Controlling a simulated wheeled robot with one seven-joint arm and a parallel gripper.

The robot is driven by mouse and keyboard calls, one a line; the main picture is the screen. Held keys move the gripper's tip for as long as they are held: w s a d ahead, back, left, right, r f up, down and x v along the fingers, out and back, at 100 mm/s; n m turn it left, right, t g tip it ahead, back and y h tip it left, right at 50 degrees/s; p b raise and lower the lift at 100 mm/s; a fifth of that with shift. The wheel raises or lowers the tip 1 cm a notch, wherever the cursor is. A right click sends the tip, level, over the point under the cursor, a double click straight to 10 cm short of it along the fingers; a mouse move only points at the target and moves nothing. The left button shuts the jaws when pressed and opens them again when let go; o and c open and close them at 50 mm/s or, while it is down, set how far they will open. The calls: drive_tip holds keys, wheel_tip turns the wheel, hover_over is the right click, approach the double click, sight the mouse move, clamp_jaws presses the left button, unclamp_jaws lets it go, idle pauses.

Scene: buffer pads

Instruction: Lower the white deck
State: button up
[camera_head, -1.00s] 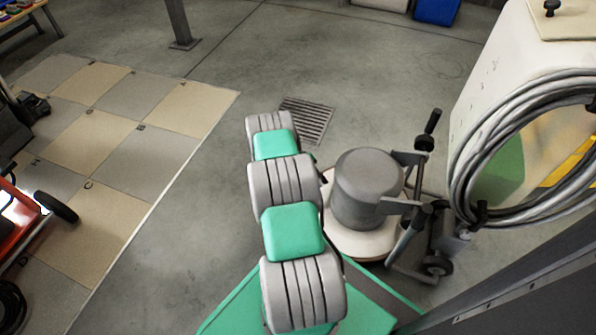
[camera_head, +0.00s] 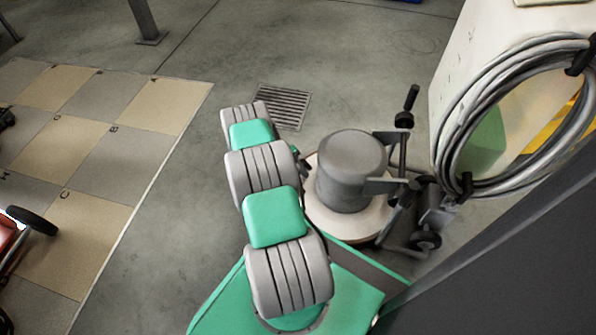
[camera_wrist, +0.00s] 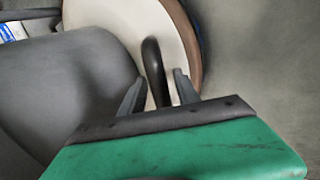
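The white deck (camera_head: 318,222) is the round base of a floor machine, under its grey motor drum (camera_head: 350,165). In the wrist view the deck (camera_wrist: 118,15) shows as a pale disc with a brown rim, beside the grey drum (camera_wrist: 60,90). A black curved handle (camera_wrist: 153,58) stands in front of the deck. My gripper (camera_wrist: 160,76) has its two grey fingers apart, one on each side of this handle, with visible gaps. In the head view my arm hides the gripper. I cannot tell how far the deck is tilted.
A wheeled frame with a black-gripped lever (camera_head: 407,105) joins the machine's right side. A white cabinet with a coiled grey hose (camera_head: 455,130) stands to the right. A floor drain (camera_head: 284,105) lies behind my arm. Checkered tiles (camera_head: 95,215) lie left; bare concrete lies between.

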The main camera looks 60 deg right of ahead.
drive_tip(key=shift+o, duration=0.3)
drive_tip(key=shift+d+r, duration=0.1)
drive_tip(key=shift+r, duration=0.05)
drive_tip(key=shift+w+r, duration=0.1)
drive_tip(key=shift+r, duration=0.05)
drive_tip(key=p+v, duration=0.2)
drive_tip(key=v, duration=0.5)
drive_tip(key=shift+p, duration=0.4)
drive_tip(key=shift+w+r, duration=0.15)
drive_tip(key=shift+r, duration=0.05)
